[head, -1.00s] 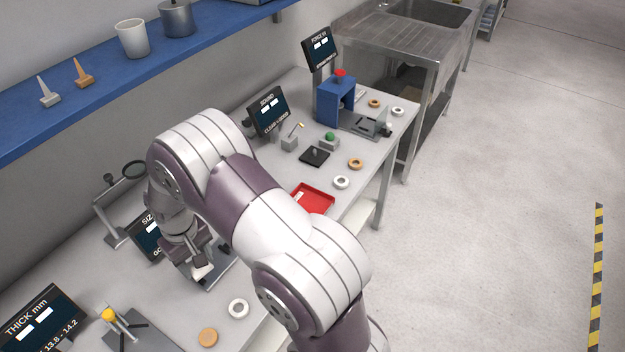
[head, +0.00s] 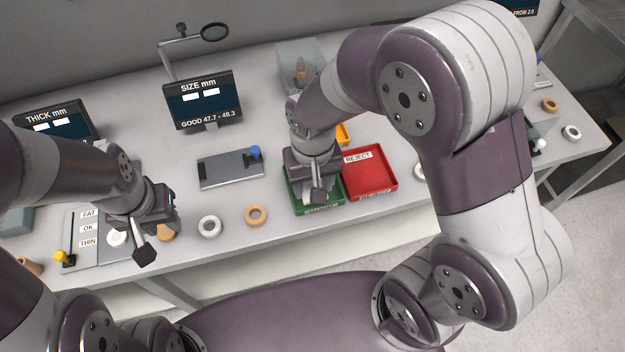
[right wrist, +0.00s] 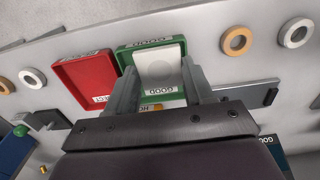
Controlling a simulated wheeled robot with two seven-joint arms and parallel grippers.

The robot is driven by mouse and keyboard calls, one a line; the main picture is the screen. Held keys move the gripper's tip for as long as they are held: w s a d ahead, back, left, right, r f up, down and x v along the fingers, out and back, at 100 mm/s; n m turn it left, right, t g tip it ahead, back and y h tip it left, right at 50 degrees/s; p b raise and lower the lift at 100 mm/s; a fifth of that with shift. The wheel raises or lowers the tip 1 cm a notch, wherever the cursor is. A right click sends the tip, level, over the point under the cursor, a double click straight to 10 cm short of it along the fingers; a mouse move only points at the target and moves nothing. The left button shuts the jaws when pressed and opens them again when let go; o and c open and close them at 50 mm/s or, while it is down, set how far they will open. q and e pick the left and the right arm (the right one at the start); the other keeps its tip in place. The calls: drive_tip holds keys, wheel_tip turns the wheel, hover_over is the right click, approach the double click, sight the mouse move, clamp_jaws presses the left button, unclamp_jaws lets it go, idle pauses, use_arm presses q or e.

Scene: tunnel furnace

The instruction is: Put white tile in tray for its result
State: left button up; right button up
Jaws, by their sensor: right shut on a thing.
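My right gripper (head: 318,188) is over the green tray (head: 297,203), pointing down. The right wrist view shows it shut on the white tile (right wrist: 160,68), a pale square with a faint round mark. The tile lies within the outline of the green tray (right wrist: 122,56), labelled GOOD; I cannot tell whether it touches the floor. The red tray (head: 388,187), labelled REJECT, is just right of the green one. My left gripper (head: 145,248) hangs low over the table's left part, near an orange ring; its finger gap is unclear.
A SIZE screen (head: 203,98) stands behind a grey gauge plate (head: 230,169) with a blue knob. A white ring (head: 210,226) and an orange ring (head: 256,214) lie near the front edge. A THICK screen (head: 55,122) is at the left.

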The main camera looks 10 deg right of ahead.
drive_tip(key=w+f, duration=0.1)
drive_tip(key=w+d+f, duration=0.1)
drive_tip(key=w, duration=0.1)
drive_tip(key=w+f, duration=0.1)
drive_tip(key=w, duration=0.1)
drive_tip(key=shift+w+d+f, duration=0.15)
drive_tip(key=shift+w+d, duration=0.05)
drive_tip(key=shift+d, duration=0.15)
wheel_tip(320, 180, down, 4)
drive_tip(key=shift+a+r+p, duration=0.1)
drive_tip(key=shift+r+p, duration=0.05)
drive_tip(key=shift+p, duration=0.15)
drive_tip(key=shift+w+f, duration=0.1)
drive_tip(key=shift+f, duration=0.1)
drive_tip(key=shift+f, duration=0.1)
drive_tip(key=shift+f, duration=0.1)
drive_tip(key=o, duration=1)
drive_tip(key=shift+o, duration=0.2)
